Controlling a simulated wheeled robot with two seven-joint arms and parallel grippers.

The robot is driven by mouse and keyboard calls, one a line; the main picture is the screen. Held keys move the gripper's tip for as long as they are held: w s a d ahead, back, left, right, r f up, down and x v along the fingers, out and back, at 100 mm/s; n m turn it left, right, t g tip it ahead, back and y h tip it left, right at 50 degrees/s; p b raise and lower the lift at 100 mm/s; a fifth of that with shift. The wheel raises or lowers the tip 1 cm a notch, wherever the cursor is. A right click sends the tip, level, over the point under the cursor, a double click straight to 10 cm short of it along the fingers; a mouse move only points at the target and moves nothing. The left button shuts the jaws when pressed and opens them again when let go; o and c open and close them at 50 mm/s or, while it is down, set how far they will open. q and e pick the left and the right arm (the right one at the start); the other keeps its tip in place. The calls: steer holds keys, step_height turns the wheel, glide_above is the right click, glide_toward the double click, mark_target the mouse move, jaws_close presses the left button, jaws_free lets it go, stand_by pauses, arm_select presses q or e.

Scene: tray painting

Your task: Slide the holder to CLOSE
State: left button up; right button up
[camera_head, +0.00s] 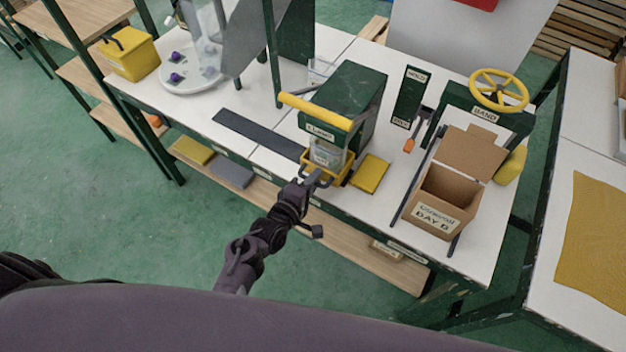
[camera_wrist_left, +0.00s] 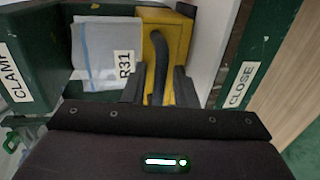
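The yellow holder (camera_head: 343,172) sits at the front of the green CLAMP machine (camera_head: 357,92) and carries a clear pouch (camera_head: 327,152). In the left wrist view the holder (camera_wrist_left: 180,30) has a dark curved handle (camera_wrist_left: 157,65), and the pouch (camera_wrist_left: 105,55) bears the label R31. My left gripper (camera_head: 318,180) is at the handle. In the left wrist view its fingers (camera_wrist_left: 159,85) stand on either side of the handle with gaps visible, so it looks open around it. A CLOSE label (camera_wrist_left: 242,84) is on the green table edge. My right gripper is not in view.
A dark strip (camera_head: 255,133) lies on the white table left of the holder. A yellow pad (camera_head: 370,174) lies close on its right. Further right stand a cardboard box (camera_head: 434,216) and the BAND machine with a yellow wheel (camera_head: 498,90). A wooden shelf (camera_head: 345,238) runs below the table.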

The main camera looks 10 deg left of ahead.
arm_select(q)
steer(key=shift+a, duration=0.1)
steer(key=shift+s+a, duration=0.1)
steer(key=shift+s, duration=0.25)
steer(key=v, duration=0.7)
steer(key=shift+b, duration=0.3)
